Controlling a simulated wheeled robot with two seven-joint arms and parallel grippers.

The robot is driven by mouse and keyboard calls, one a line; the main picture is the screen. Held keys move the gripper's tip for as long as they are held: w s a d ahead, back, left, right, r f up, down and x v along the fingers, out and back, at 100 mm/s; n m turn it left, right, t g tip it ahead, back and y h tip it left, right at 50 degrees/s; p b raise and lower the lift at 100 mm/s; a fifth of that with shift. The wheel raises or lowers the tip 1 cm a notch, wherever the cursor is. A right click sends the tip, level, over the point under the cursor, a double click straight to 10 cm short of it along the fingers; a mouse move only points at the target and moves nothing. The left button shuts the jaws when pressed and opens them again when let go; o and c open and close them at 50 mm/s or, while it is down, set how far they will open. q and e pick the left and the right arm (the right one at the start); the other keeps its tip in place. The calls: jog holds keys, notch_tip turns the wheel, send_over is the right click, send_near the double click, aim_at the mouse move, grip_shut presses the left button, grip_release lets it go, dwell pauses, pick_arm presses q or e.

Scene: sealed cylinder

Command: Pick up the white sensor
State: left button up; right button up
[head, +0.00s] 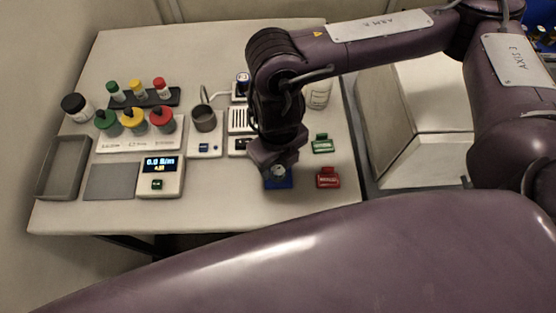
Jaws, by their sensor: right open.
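My right gripper (276,164) reaches down from above at the front right of the table, open, directly over a small blue block (284,184). A small pale round part (279,171) shows between the gripper and the blue block. I cannot tell whether it is the white sensor or whether the fingers touch it. A white box with a lit display (160,178) reading about 0.0 stands at the front left, apart from the gripper. My right wrist hides what lies behind it. My left gripper is not in view.
A green piece (322,145) and a red piece (327,179) lie right of the gripper. The table's front edge is close.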

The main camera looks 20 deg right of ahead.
jog(key=shift+f, duration=0.25)
jog(key=shift+c, duration=0.4)
jog(key=c, duration=0.9)
jog(key=shift+c, duration=0.8)
jog(key=shift+r, duration=0.15)
